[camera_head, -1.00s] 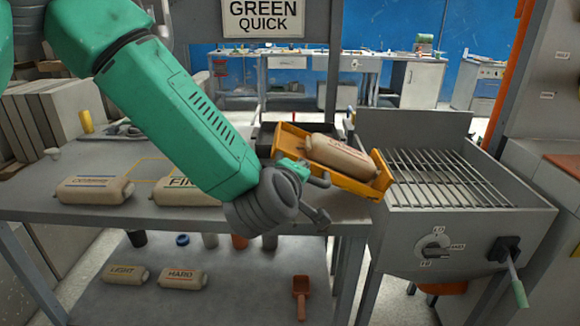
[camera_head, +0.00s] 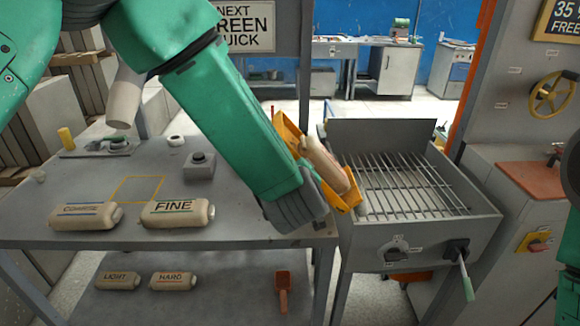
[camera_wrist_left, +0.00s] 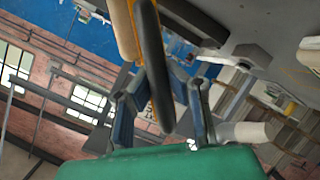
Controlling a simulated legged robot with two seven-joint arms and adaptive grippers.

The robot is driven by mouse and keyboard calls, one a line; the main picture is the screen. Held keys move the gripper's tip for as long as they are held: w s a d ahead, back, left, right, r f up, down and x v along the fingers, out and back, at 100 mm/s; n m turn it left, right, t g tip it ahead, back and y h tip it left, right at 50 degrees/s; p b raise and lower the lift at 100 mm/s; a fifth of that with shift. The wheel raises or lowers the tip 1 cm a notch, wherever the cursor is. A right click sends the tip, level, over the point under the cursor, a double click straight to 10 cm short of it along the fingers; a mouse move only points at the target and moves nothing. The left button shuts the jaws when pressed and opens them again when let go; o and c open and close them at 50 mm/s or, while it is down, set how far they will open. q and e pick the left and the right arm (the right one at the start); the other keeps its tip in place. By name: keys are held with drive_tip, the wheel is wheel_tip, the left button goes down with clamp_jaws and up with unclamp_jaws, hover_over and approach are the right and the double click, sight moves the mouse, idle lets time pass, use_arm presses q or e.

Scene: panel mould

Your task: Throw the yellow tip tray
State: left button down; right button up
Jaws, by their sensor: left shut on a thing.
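The yellow tip tray (camera_head: 285,131) is tilted steeply in the head view, its lower right end at the left edge of the hopper's grate (camera_head: 415,190). A beige sack (camera_head: 325,163) lies in the tray, its writing not readable. In the left wrist view my left gripper (camera_wrist_left: 158,88) is closed around a dark bar beside a thin yellow edge of the tray (camera_wrist_left: 155,112). Part of the beige sack (camera_wrist_left: 123,30) shows beyond it. My right gripper is not seen.
The grey bench (camera_head: 235,225) holds a COARSE sack (camera_head: 82,216) and a FINE sack (camera_head: 172,213). LIGHT (camera_head: 115,281) and HARD (camera_head: 172,281) sacks and a red-brown scoop (camera_head: 283,290) are on the lower shelf. The hopper has a dial and green-handled lever (camera_head: 465,278).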

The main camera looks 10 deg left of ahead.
use_arm(q)
drive_tip(key=shift+s+d+f+m+p, duration=0.3)
drive_tip(key=shift+d+f, duration=0.05)
drive_tip(key=shift+d, duration=0.35)
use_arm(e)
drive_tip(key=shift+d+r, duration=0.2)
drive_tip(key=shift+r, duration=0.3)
use_arm(q)
drive_tip(key=c, duration=1.9)
unclamp_jaws()
drive_tip(key=shift+o, duration=0.7)
drive_tip(key=shift+d, duration=0.1)
drive_tip(key=shift+w+d+r, duration=0.25)
drive_tip(key=shift+d+r, duration=0.05)
drive_tip(key=shift+d, duration=0.05)
drive_tip(key=shift+s+a+r, duration=0.15)
drive_tip(key=shift+s+a, duration=0.05)
drive_tip(key=shift+a, duration=0.15)
drive_tip(key=v, duration=1.1)
drive_tip(key=shift+s+d, duration=0.15)
drive_tip(key=shift+d, duration=0.05)
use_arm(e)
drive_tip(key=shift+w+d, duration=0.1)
